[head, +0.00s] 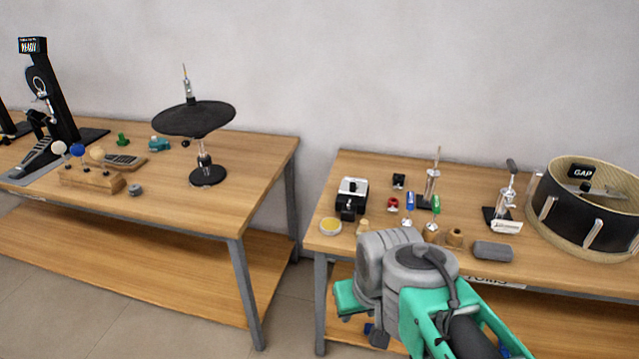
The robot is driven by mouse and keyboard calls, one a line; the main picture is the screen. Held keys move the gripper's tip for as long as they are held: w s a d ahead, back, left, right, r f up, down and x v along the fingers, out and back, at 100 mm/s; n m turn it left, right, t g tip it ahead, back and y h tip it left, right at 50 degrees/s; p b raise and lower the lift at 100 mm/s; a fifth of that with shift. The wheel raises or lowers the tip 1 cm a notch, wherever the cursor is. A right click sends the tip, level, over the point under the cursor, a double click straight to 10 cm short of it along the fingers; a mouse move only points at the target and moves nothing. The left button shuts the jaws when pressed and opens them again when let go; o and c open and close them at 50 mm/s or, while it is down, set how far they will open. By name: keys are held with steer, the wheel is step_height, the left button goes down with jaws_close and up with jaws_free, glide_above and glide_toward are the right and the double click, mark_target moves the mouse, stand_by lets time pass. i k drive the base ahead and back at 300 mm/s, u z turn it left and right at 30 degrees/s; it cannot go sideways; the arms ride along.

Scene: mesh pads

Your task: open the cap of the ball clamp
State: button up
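Two small silver clamp-like stands on black bases stand on the right table: one slim and upright (432,187), the other with a dark slanted top piece (505,195). I cannot tell for certain which is the ball clamp, and at this size I cannot make out whether a cap is open or shut. My grey and green arm rises from the bottom right in front of the right table's front edge. Its fingertips are not visible, so I see no contact between my gripper and any stand.
The left table (245,180) bears a cymbal stand (205,174) and a pedal (40,155). A gap separates the tables.

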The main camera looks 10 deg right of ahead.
mark_target(349, 188)
steer(key=u, duration=0.65)
steer(key=i, duration=1.15)
steer(key=z, duration=0.3)
